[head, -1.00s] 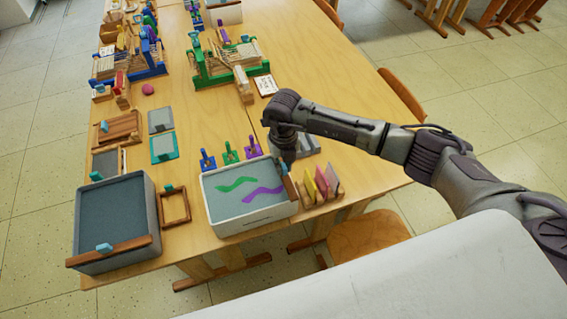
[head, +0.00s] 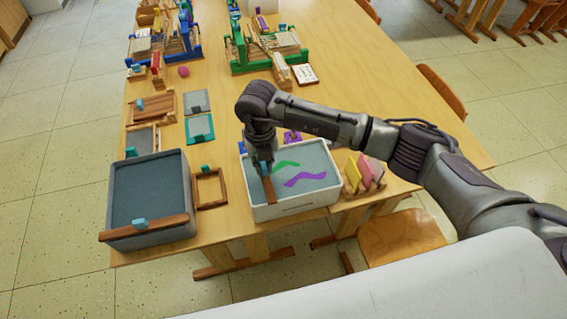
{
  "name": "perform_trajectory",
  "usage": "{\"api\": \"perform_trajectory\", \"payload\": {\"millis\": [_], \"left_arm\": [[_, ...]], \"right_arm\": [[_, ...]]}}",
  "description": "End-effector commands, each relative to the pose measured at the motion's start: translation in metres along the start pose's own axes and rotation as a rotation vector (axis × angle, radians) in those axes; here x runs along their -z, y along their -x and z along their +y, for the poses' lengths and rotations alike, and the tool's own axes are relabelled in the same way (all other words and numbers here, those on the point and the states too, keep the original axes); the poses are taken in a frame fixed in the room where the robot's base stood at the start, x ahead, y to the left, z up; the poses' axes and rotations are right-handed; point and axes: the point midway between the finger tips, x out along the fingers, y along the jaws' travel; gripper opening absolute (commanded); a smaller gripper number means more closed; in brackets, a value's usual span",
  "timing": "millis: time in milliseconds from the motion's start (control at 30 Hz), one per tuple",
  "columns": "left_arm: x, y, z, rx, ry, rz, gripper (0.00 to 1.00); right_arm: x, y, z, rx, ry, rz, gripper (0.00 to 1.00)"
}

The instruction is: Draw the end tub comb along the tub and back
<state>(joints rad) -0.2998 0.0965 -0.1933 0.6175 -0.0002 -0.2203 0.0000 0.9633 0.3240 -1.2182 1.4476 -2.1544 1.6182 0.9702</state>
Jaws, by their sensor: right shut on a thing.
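The white tub (head: 296,208) stands at the table's front edge. It holds grey-blue liquid with a green (head: 287,164) and a purple (head: 305,179) wavy streak. My right gripper (head: 262,166) is over the tub's left part, shut on the blue handle of a wooden comb (head: 270,191). The comb lies front to back across the tub, near its left end. The gripper and wrist hide the tub's back left corner and part of the comb. My left gripper is not in view.
A grey tub (head: 113,191) with another wooden comb (head: 145,229) along its front stands left. A small wooden frame (head: 210,204) lies between the tubs. A rack of coloured boards (head: 365,172) stands right of the white tub. Looms (head: 165,45) stand farther back.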

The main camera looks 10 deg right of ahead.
Motion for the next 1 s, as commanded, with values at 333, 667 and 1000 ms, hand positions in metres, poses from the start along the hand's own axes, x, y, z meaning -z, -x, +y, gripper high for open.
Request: {"api": "perform_trajectory", "payload": {"millis": [333, 667, 1000], "left_arm": [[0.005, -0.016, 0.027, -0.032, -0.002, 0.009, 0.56], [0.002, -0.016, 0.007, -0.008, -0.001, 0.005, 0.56], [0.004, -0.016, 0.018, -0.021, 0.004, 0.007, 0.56]], "right_arm": [[-0.001, 0.000, 0.040, -0.002, 0.000, -0.004, 0.00], [-0.001, 0.001, 0.043, -0.007, 0.000, -0.004, 0.00], [-0.001, 0.001, 0.042, -0.004, -0.001, -0.003, 0.40]]}}
